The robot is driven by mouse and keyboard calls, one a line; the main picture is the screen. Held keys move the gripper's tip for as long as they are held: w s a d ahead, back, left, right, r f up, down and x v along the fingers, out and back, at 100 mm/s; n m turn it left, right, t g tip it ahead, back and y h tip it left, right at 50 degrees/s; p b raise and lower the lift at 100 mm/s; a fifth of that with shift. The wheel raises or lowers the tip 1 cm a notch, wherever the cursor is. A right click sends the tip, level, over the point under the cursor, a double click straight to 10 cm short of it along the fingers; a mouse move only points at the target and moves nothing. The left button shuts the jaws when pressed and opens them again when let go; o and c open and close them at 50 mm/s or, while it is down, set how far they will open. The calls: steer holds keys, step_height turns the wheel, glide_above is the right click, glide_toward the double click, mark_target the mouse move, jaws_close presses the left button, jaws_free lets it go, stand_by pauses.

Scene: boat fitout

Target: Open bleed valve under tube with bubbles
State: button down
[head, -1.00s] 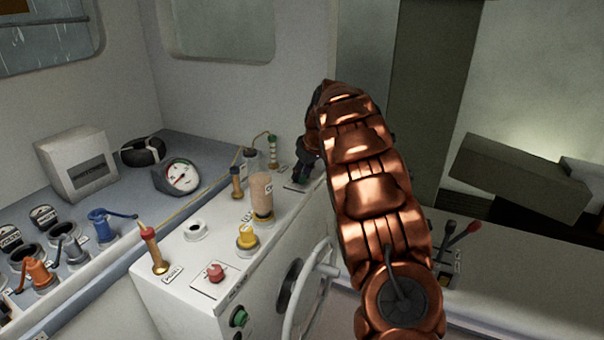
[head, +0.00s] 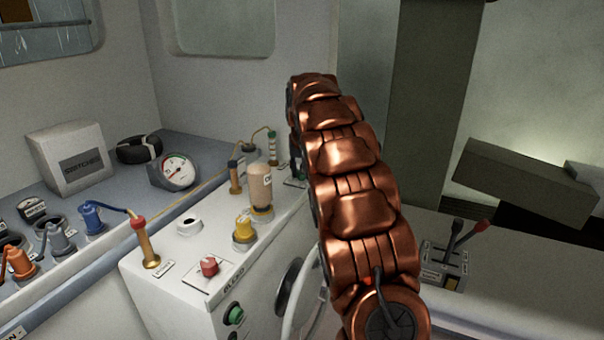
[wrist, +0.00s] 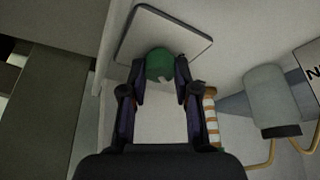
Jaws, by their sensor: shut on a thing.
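A green round knob (wrist: 159,61) with a small pale mark stands on a square, dark-edged plate (wrist: 188,40) in the wrist view. My gripper (wrist: 160,74) is shut on this knob, one finger on each side. In the head view my copper arm hides the knob and most of the gripper. On the console top, a red knob (head: 209,266) sits on its own plate near the front, and a yellow knob (head: 243,230) stands farther back. A banded tube (head: 272,149) stands at the back; a striped one (wrist: 211,112) shows beside my right finger. I cannot make out bubbles.
A brass post with a red cap (head: 147,245) and a tan bottle (head: 260,187) stand on the console top. A round gauge (head: 174,172) and a white switches box (head: 72,160) are at left. A lever unit (head: 447,264) is right of my arm.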

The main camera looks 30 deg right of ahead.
steer(key=m+h+b, duration=0.1)
steer(key=m, duration=0.2)
steer(key=m+g+b, duration=0.1)
steer(key=m, duration=0.2)
steer(key=shift+w+a+f+g+h, duration=0.1)
steer(key=shift+w+g+h, duration=0.1)
steer(key=shift+g+h, duration=0.15)
steer(key=shift+m+g+h+b, duration=0.25)
steer(key=shift+m+g+b, duration=0.3)
steer(key=shift+m, duration=1.45)
steer(key=shift+m+g, duration=0.3)
steer(key=shift+m, duration=0.1)
steer(key=c, duration=0.8)
jaws_free()
steer(key=shift+c, duration=0.2)
steer(key=shift+a+r, duration=0.2)
steer(key=shift+r, duration=0.3)
steer(key=shift+r, duration=0.15)
steer(key=shift+s+a, duration=0.3)
steer(key=shift+a, duration=1.7)
steer(key=shift+s+a, duration=0.25)
steer(key=shift+a, duration=1.75)
steer(key=shift+s+a, duration=0.3)
steer(key=shift+a, duration=1.7)
